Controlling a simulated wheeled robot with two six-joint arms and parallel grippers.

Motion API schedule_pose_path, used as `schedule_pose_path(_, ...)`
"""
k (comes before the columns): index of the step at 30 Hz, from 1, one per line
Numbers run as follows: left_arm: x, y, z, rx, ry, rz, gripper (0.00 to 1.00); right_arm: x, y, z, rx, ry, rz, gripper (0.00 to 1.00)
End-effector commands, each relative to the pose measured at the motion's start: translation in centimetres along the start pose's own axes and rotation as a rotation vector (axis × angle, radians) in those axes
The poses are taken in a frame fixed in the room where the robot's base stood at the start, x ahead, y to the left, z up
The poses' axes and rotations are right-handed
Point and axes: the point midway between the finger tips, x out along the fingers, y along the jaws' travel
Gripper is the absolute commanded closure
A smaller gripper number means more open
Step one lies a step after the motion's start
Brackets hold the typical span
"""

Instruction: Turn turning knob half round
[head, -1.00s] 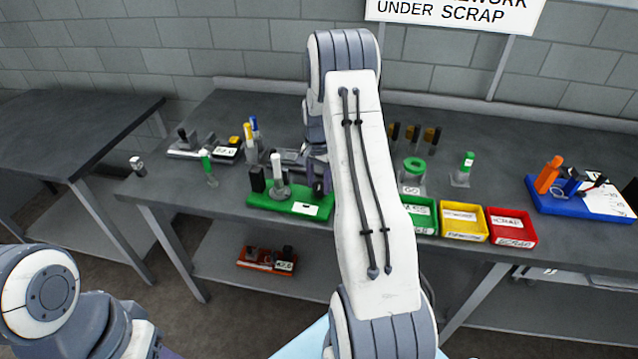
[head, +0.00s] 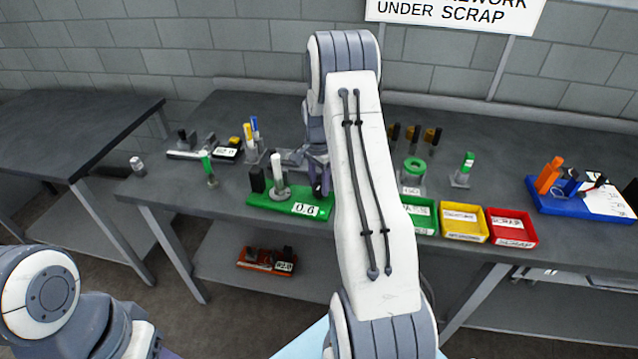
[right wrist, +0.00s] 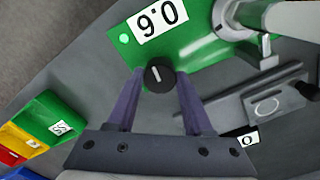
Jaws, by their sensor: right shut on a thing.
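The turning knob (right wrist: 160,74) is a round black knob with a white line on its top, at the edge of a green base (right wrist: 200,60) in the right wrist view. My right gripper (right wrist: 159,79) has one purple finger on each side of the knob and is shut on it. The knob cannot be made out there. My left gripper is out of view.
A white post (head: 277,168) and a black block (head: 257,179) stand on the green base. Green (head: 424,216), yellow (head: 464,222) and red (head: 511,228) bins line the bench's front edge to the right. My right forearm hides the bench's middle.

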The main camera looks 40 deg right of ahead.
Motion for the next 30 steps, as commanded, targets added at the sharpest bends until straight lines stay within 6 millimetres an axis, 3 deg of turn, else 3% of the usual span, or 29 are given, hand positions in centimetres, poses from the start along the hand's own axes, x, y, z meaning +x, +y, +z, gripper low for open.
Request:
schedule_pose_path(1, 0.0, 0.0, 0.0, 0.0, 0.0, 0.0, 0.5, -0.1, -0.1, 0.0, -0.001, 0.0, -0.002, 0.45)
schedule_pose_path(3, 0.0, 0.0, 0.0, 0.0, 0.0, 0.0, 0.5, -0.1, -0.1, 0.0, -0.001, 0.0, -0.002, 0.19)
schedule_pose_path(16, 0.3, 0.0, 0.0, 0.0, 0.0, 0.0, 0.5, -0.8, -0.1, -0.1, -0.001, 0.003, -0.004, 0.19)
schedule_pose_path(30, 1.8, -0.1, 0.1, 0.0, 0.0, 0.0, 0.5, -9.2, -0.1, 0.0, -0.002, 0.002, -0.004, 0.19)
